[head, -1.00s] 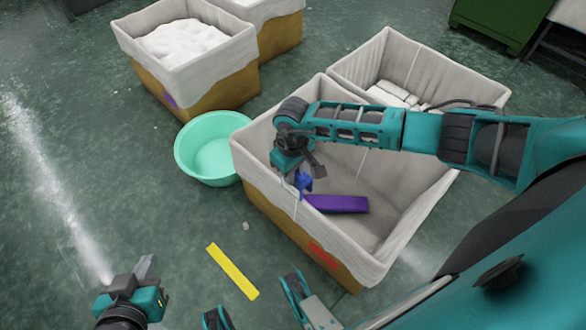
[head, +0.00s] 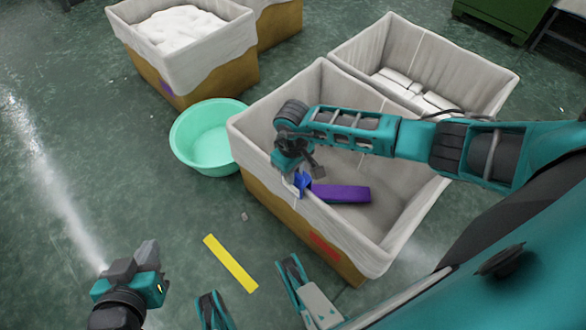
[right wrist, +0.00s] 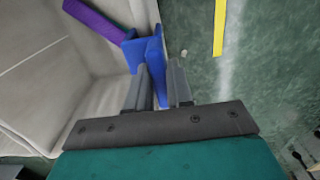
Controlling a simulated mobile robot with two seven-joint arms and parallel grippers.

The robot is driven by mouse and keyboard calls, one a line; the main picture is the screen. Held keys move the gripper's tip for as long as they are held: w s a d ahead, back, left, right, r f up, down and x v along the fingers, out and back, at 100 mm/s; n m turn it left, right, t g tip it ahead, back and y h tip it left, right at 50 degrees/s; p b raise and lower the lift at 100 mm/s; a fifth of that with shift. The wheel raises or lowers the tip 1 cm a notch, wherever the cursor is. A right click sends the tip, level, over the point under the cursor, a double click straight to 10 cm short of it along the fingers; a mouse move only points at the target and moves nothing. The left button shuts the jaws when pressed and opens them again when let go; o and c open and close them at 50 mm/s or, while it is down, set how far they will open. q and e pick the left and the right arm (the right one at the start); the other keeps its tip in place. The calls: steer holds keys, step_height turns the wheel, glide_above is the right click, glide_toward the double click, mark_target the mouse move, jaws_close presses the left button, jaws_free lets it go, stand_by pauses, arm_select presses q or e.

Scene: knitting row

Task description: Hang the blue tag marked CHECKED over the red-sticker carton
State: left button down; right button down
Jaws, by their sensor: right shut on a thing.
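The red-sticker carton is a brown carton with a pale liner (head: 258,158); its red sticker (head: 325,247) is on the near side. My right gripper (head: 303,170) is shut on the blue tag (head: 304,187) at the carton's near-left rim. In the right wrist view the blue tag (right wrist: 154,62) sits at the fingertips (right wrist: 162,78), with one part on the inner side of the rim and one toward the outer side. I cannot tell whether it touches the rim; its marking is not readable. My left gripper (head: 148,255) is at the lower left, away from the carton; its jaws are unclear.
A purple piece (head: 342,193) is inside the carton, close to the tag. A mint basin (head: 205,135) stands left of the carton and a yellow strip (head: 230,262) lies on the floor. Another lined carton (head: 440,60) adjoins behind; one with white contents (head: 135,45) stands back left.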

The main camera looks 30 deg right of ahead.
steer(key=shift+f+b, duration=0.3)
steer(key=shift+f, duration=0.4)
arm_select(q)
steer(key=shift+w+d+f+b, duration=0.2)
steer(key=shift+f+b, duration=0.15)
steer(key=shift+b, duration=0.05)
arm_select(e)
steer(key=shift+f, duration=0.75)
steer(key=c, duration=0.9)
jaws_free()
arm_select(q)
steer(key=r+p, duration=0.1)
steer(key=p, duration=0.1)
steer(key=a+r+p, duration=0.1)
steer(key=p, duration=0.1)
steer(key=shift+s+a, duration=0.15)
steer(key=shift+s, duration=0.05)
arm_select(e)
step_height(320, 180, up, 13)
steer(key=shift+f, duration=0.1)
